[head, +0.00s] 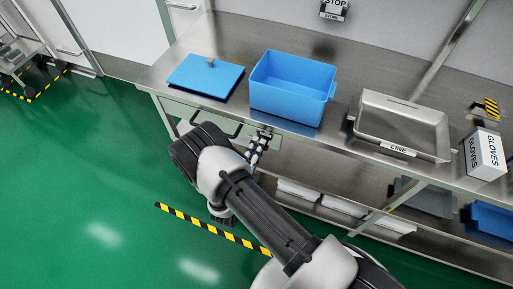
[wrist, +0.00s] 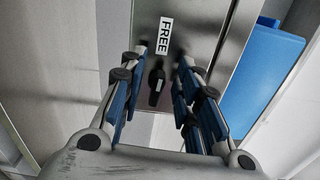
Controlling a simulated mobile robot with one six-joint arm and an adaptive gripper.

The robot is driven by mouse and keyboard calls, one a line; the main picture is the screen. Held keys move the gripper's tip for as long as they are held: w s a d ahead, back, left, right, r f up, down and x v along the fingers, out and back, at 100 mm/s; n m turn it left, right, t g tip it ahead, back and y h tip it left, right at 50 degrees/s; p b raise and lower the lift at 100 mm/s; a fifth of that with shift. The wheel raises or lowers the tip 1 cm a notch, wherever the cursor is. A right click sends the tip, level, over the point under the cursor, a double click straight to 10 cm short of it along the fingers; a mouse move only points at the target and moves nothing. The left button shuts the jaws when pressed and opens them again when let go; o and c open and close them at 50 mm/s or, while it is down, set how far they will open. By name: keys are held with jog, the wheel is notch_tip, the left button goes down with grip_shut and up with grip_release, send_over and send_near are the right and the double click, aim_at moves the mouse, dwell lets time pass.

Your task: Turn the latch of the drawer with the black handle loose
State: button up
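The drawer (head: 180,109) is under the left part of the steel bench, with a black handle (head: 216,125) on its front. My gripper (head: 261,139) is at the bench's front edge, just right of the handle. My gripper (wrist: 165,66) is open there, one finger on each side of the latch. I cannot tell whether either finger touches it. My arm hides part of the drawer front in the head view.
On the bench (head: 205,40) are a blue board (head: 205,75), a blue bin (head: 292,86), a steel box (head: 402,121) and a gloves box (head: 485,153). White items (head: 343,205) lie on the lower shelf. Green floor (head: 100,170) is clear at left.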

jog(key=v, duration=1.2)
jog(key=shift+r, duration=0.1)
